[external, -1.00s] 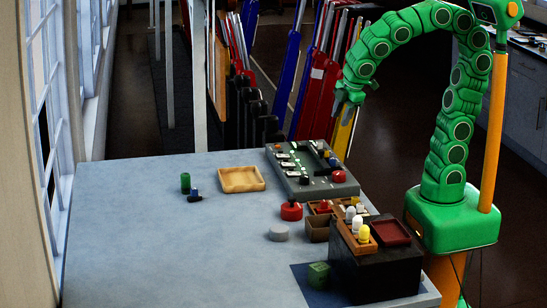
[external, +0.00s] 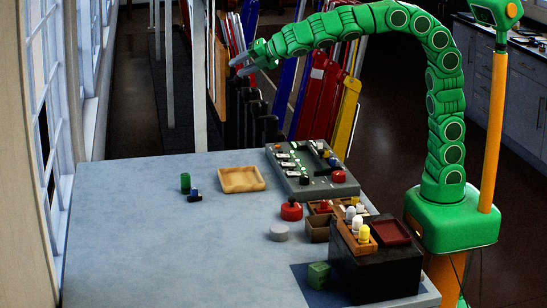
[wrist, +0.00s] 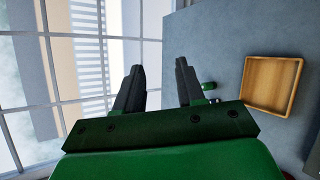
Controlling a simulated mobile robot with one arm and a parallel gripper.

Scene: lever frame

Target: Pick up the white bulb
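White bulbs (external: 351,213) stand upright in a wooden holder beside a yellow bulb (external: 363,235), near the right side of the table. At this size I cannot tell them apart well. My gripper (external: 241,66) is raised at the upper left, beyond the table's far edge and far from the bulbs. In the wrist view my gripper (wrist: 158,82) has its two dark fingers apart with nothing between them. No bulb shows in the wrist view.
A grey panel (external: 287,178) with switches and a red button lies at the table's back right. A wooden tray (external: 258,187) and a green cylinder (external: 185,182) are to its left. A black box (external: 385,277) carries a red tray (external: 391,232). The table's left and front are clear.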

